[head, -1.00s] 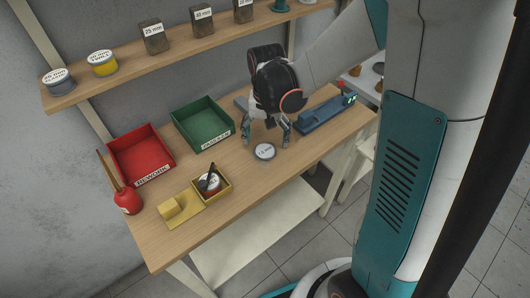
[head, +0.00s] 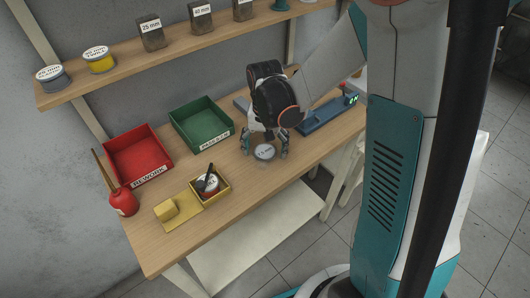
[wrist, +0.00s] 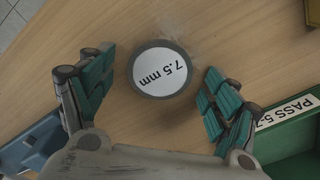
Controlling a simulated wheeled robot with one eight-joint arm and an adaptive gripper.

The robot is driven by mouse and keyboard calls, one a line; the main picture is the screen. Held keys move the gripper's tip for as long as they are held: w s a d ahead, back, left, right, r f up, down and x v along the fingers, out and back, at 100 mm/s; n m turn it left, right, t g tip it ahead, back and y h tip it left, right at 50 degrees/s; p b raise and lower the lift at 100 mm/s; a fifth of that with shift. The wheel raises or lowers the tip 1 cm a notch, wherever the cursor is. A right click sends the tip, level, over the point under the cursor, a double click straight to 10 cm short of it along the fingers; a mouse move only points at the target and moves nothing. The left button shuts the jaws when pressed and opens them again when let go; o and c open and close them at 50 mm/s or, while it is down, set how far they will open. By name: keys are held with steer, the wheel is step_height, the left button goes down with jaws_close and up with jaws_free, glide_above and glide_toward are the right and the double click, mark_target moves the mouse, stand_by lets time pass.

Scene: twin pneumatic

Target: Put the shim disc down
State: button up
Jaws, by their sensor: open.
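The shim disc (head: 264,152) is a round grey piece with a white top. In the wrist view the disc (wrist: 161,69) reads "7.5 mm" and lies on the wooden bench. My gripper (head: 264,147) is above the bench at the disc. In the wrist view my gripper (wrist: 152,95) is open, with its teal-padded fingers on either side of the disc. A gap shows between the disc and each finger.
A green bin (head: 172,117) and a red REWORK bin (head: 108,158) stand at the back left. A yellow box (head: 227,197) holding a tin is at the front. A red bottle (head: 122,203) stands at the left end. A blue device (head: 325,115) is to the right.

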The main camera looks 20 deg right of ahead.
mark_target(262, 146)
steer(key=shift+f, duration=0.1)
stand_by(0.3)
steer(key=c, duration=1.2)
steer(key=shift+c, duration=0.2)
step_height(262, 146, up, 20)
steer(key=p, duration=0.7)
steer(key=f+n, duration=0.1)
steer(key=f, duration=0.5)
steer(key=w+f+n+b, duration=0.1)
steer(key=f+n, duration=0.1)
steer(key=f, duration=0.4)
steer(key=w+f+n+b, duration=0.1)
steer(key=f+n, duration=0.1)
steer(key=f, duration=0.4)
steer(key=shift+w, duration=0.25)
